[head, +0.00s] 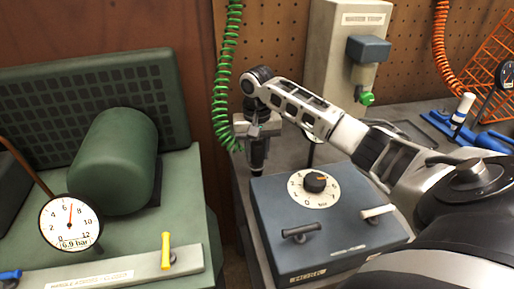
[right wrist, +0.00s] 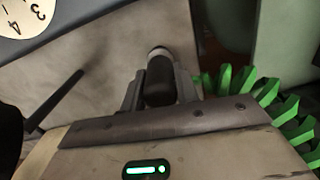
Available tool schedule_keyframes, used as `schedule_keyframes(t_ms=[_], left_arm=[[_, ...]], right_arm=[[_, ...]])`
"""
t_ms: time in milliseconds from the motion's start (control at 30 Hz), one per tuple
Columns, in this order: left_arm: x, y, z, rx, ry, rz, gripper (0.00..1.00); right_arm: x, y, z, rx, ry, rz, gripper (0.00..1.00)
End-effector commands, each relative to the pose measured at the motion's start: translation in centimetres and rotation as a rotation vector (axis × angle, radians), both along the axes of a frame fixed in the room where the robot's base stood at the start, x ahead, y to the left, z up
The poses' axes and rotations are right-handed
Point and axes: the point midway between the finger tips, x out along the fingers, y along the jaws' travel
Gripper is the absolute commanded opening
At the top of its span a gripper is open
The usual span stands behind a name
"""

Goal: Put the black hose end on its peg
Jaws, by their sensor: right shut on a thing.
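My right gripper (head: 262,130) is shut on a dark cylindrical piece (head: 258,153), which looks like the black hose end. It points down beside the left back corner of the blue-grey box. In the right wrist view the black hose end (right wrist: 160,82) sits between the two fingers (right wrist: 158,92), with a pale band at its far end. A green coiled hose (head: 226,75) hangs just left of the gripper and shows as green coils in the wrist view (right wrist: 270,100). I cannot make out which fixture is the peg. My left gripper is not in view.
The blue-grey box (head: 335,235) has a dial (head: 315,187) and black and white levers. A grey water trap cabinet (head: 340,60) stands behind. At left is a green machine with a tank (head: 115,160), a gauge (head: 70,224) and a yellow lever (head: 166,251). Blue tools lie far right.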

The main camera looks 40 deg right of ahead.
Motion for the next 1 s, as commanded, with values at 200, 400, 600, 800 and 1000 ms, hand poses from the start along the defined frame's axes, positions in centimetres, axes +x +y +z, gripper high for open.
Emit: schedule_keyframes(t_ms=[200, 400, 600, 800, 1000], left_arm=[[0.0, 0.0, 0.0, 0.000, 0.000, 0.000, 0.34], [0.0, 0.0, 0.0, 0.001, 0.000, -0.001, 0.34], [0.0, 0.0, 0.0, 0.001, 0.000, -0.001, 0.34], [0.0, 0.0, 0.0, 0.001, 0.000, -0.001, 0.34], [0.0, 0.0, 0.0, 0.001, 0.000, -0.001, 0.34]], right_arm=[[0.0, 0.0, 0.0, 0.000, -0.001, 0.000, 0.00], [0.0, 0.0, -0.1, 0.001, -0.001, 0.000, 0.00], [0.0, 0.0, -0.5, 0.001, -0.001, 0.000, 0.00], [0.0, 0.0, -0.9, 0.001, -0.001, 0.000, 0.00], [0.0, 0.0, -1.2, 0.001, -0.001, 0.000, 0.40]])
